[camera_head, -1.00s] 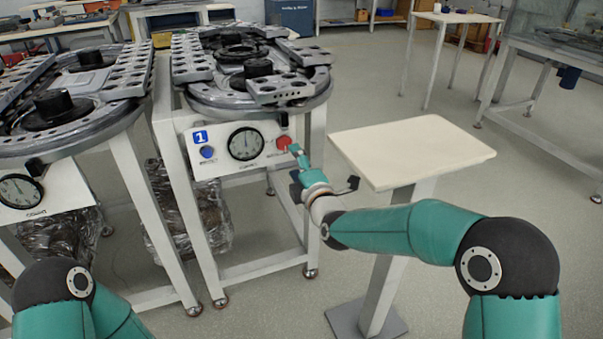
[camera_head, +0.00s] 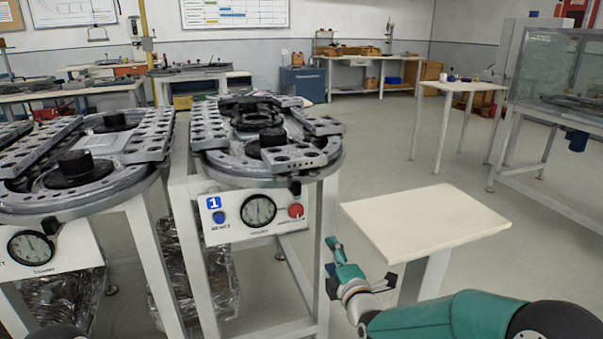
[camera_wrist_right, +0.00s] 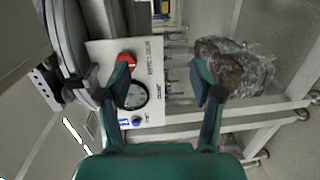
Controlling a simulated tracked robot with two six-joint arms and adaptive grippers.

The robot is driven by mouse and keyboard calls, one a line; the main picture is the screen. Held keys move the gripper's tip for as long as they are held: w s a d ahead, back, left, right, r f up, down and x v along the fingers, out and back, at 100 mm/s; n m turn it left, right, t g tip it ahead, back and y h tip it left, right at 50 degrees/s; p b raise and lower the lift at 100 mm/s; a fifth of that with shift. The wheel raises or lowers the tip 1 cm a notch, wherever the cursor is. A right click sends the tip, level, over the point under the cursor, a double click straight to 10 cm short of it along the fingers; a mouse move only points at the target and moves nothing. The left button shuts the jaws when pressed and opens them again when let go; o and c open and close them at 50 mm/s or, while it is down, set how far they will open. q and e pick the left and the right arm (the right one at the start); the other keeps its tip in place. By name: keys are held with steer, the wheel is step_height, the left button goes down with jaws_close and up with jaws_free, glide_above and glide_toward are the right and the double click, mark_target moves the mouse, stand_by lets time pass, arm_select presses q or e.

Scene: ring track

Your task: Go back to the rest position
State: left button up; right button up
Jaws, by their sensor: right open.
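My right gripper (camera_head: 333,262) is in front of the ring-track stand, below and right of its control panel (camera_head: 236,233). It is open and empty, apart from the panel. Its two fingers (camera_wrist_right: 163,88) also show in the right wrist view. The panel carries a blue tag with the number 1, a blue button (camera_head: 219,217), a round dial (camera_head: 259,211) and a red button (camera_head: 296,210). The red button (camera_wrist_right: 126,60) and the dial also show in the right wrist view, partly behind a finger. My left gripper is not in view.
A small cream table (camera_head: 428,221) stands right of the panel, close to my right arm. The ring track (camera_head: 210,133) lies on top of the stand. A second ring track (camera_head: 110,175) is at the left. Wrapped bundles (camera_head: 200,285) sit under the stands. Grey floor is open further back.

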steer(key=s+d+f+m+g+h, duration=0.1)
steer(key=s+d+f, duration=0.1)
steer(key=f, duration=0.4)
steer(key=s+d+f+g, duration=0.1)
steer(key=d+f+g, duration=0.1)
steer(key=f, duration=0.4)
steer(key=s+d+f+m+g, duration=0.2)
steer(key=s+f+m+g, duration=0.75)
steer(key=s+f, duration=1.3)
steer(key=s+a+m+g, duration=0.2)
steer(key=s+m+g, duration=0.1)
steer(key=s+m, duration=0.9)
step_height(320, 180, up, 27)
steer(key=p, duration=2.7)
steer(key=shift+y+p, duration=0.3)
steer(key=shift+y, duration=0.1)
steer(key=shift+s, duration=0.1)
